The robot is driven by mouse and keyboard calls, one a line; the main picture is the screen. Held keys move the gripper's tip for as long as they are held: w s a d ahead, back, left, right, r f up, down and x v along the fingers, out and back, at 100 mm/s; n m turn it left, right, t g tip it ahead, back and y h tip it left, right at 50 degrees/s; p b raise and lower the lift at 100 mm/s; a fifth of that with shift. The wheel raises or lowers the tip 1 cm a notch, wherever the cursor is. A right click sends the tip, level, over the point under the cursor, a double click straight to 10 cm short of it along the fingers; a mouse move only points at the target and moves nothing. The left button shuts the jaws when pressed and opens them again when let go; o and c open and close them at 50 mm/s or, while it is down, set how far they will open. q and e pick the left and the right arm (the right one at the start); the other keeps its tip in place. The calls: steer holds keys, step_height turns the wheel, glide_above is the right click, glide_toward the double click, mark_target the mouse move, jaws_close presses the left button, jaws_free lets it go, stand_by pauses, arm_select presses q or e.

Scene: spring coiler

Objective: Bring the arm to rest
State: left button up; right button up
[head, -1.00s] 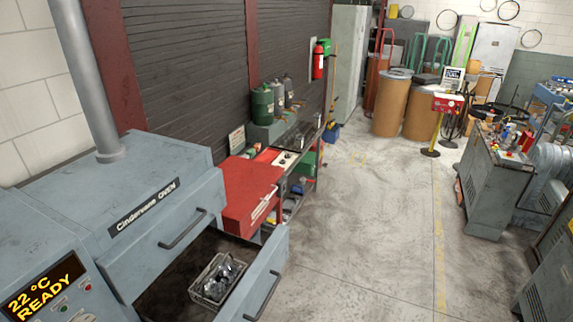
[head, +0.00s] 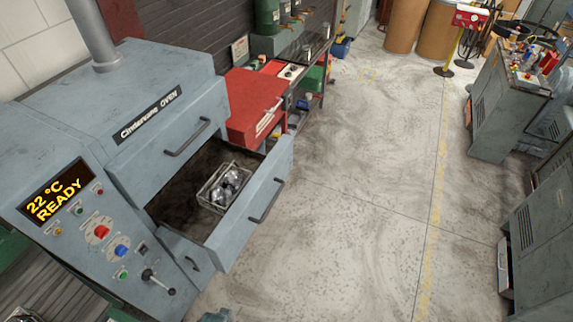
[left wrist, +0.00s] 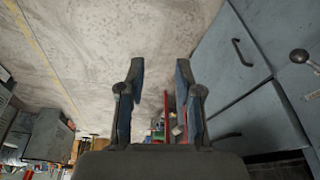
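My left gripper (left wrist: 160,68) shows in the left wrist view with its two fingers apart and nothing between them. Past the fingertips is bare concrete floor, and the grey front of the oven stands to the right of them. In the head view a small blue-grey piece, perhaps part of my arm, shows at the bottom edge, but I cannot tell which part. My right gripper is in neither view.
The grey oven (head: 150,100) reads 22 °C READY. Its drawer (head: 262,205) is pulled out, with a wire basket (head: 207,203) of metal parts inside. A red cabinet (head: 250,110) stands behind. Grey machines (head: 505,115) line the right; the floor (head: 350,200) between is clear.

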arm_select(q)
steer(key=s+f+g+b, duration=0.1)
steer(key=s+f+b, duration=0.3)
steer(key=f, duration=1.8)
steer(key=s+a+f+g+b, duration=0.1)
steer(key=s+a+f+b, duration=0.1)
steer(key=s+f, duration=1.3)
steer(key=shift+s+a+f, duration=0.25)
steer(key=shift+s+a, duration=0.35)
steer(key=shift+s, duration=0.5)
